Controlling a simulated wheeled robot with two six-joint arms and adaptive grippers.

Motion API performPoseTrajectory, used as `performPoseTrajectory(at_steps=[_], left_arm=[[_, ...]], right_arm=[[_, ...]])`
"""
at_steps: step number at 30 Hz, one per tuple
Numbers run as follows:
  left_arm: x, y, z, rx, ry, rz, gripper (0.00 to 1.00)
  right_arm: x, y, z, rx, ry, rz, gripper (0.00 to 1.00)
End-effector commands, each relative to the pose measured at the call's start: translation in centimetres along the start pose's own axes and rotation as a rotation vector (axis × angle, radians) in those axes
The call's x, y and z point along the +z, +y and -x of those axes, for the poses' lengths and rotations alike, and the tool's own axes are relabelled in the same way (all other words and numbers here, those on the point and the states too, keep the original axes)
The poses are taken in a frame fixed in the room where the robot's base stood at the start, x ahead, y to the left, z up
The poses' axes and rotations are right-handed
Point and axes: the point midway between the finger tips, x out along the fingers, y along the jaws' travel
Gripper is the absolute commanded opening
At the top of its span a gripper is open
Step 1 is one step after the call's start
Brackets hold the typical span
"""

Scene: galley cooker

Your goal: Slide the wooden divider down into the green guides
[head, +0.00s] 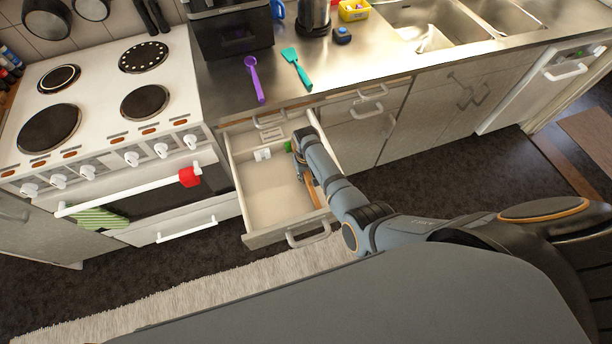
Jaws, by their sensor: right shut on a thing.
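The open drawer (268,205) stands out from the cabinet below the counter, right of the cooker. My right gripper (302,172) reaches down into its right part and is shut on the wooden divider. The brown wooden divider (313,192) shows as a narrow strip beside and below the gripper, running toward the drawer front. My arm hides much of it. A green guide (288,146) shows at the back of the drawer, just left of the gripper. I cannot tell whether the divider's ends sit in the guides. My left gripper is not in view.
A small white item (262,154) lies in the drawer's back left. A purple spoon (254,80) and a teal spatula (296,68) lie on the counter above. The cooker (110,100) is left, with a red item (189,177) on its rail. The drawer's left half is mostly bare.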

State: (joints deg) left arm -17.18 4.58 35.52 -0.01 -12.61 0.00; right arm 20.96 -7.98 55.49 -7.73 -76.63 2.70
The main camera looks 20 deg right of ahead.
Motion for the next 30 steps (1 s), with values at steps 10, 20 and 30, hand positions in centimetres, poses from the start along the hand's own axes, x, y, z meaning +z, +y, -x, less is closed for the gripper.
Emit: performPoseTrajectory(at_steps=[10, 20, 30], left_arm=[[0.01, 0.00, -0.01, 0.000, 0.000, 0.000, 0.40], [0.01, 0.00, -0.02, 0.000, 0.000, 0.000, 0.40], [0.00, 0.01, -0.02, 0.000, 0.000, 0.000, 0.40]], right_arm=[[-0.03, 0.01, 0.00, 0.000, 0.000, 0.000, 0.00], [0.00, 0.01, -0.16, 0.000, 0.000, 0.000, 0.41], [0.03, 0.01, -0.18, 0.000, -0.001, 0.000, 0.57]])
